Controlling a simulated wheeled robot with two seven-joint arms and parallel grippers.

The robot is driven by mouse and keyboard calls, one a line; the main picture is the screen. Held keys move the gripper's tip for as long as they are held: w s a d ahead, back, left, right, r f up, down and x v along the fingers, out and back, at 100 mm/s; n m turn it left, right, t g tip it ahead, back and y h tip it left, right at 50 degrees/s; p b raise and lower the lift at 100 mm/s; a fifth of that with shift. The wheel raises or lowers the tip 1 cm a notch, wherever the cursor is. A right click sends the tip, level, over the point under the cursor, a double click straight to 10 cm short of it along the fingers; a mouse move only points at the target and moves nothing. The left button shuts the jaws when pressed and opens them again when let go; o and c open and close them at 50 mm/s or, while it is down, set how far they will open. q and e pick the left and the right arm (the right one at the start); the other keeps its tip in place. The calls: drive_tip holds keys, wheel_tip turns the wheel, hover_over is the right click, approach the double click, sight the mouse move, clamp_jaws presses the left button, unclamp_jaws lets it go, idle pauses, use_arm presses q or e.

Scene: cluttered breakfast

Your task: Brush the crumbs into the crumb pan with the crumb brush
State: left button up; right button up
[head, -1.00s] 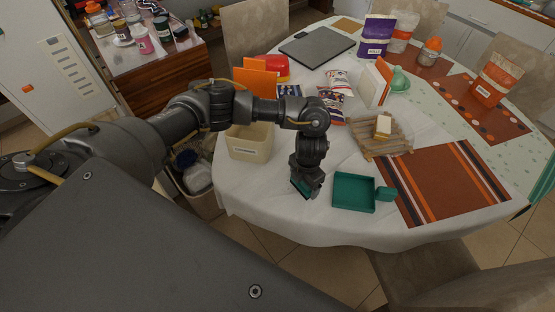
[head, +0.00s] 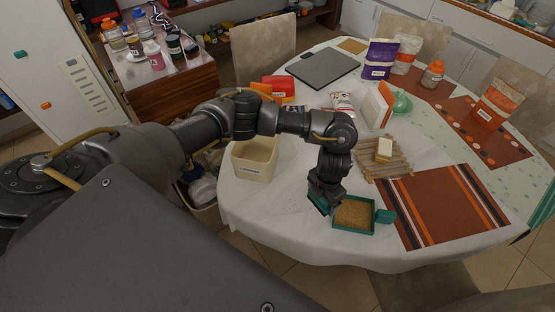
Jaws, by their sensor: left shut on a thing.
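The teal crumb pan (head: 371,232) lies on the white tablecloth near the front edge of the table, its short handle (head: 385,216) pointing right. A brown layer of crumbs (head: 354,214) covers its floor. My left gripper (head: 322,198) points down just left of the pan and is shut on the teal crumb brush (head: 318,204). The brush is mostly hidden under the gripper, at or very near the pan's left edge; I cannot tell whether they touch. Loose crumbs on the cloth are too small to make out clearly. My right gripper is not in view.
A cream bin (head: 254,160) stands left of the gripper. A wooden slatted rack (head: 391,166) with a pale block (head: 384,150) on it sits behind the pan. A striped brown placemat (head: 445,205) lies to the right. The cloth in front of the bin is clear.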

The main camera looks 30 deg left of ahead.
use_arm(q)
wheel_tip(320, 180, up, 3)
drive_tip(key=shift+w+f+p, duration=0.1)
drive_tip(key=shift+f+p, duration=0.1)
drive_tip(key=shift+p, duration=0.65)
drive_tip(key=shift+r, duration=0.25)
